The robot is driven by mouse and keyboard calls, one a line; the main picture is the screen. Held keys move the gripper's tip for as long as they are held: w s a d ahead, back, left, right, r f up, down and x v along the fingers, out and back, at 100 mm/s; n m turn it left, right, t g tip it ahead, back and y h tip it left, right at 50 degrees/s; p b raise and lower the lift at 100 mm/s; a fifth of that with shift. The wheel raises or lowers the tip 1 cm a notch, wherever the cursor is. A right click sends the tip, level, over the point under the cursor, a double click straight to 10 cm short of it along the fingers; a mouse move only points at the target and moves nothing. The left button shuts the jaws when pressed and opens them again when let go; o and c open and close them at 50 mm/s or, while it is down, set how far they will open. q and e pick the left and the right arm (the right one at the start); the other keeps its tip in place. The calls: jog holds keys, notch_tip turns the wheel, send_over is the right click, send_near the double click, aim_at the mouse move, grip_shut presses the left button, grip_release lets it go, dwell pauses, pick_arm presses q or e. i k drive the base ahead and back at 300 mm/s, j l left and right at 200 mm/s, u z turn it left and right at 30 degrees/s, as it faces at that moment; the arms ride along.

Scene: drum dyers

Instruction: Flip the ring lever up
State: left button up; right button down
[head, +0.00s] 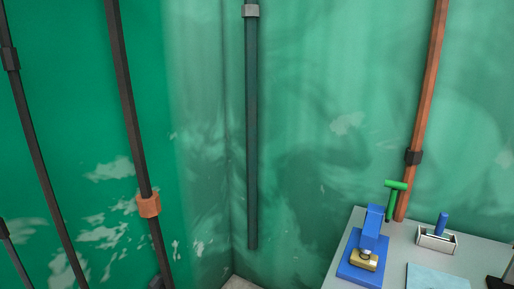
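A grey table (398,250) stands at the lower right. On it is a blue device (371,228) with an upright part on a flat base and a small brass-coloured block (363,260) low at its front. A green T-shaped handle (396,190) rises behind the blue device. A light grey box (436,241) with a short blue lever (441,223) standing up from it is to the right. I cannot tell which of these, if any, is the ring lever. Neither of my grippers can be made out.
A pale blue sheet (437,278) lies at the table's front. A dark object (503,281) is cut off at the lower right edge. Green walls meet behind, with dark pipes (252,130) and an orange-brown pipe (427,90) running along them.

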aim_at(395, 185)
jog(key=l+u, duration=0.15)
jog(key=l, duration=0.25)
jog(key=k+l+u, duration=0.15)
jog(key=l, duration=0.2)
jog(key=l+u, duration=0.15)
jog(key=l, duration=0.25)
jog(key=k+l+u, duration=0.15)
jog(key=l, duration=0.2)
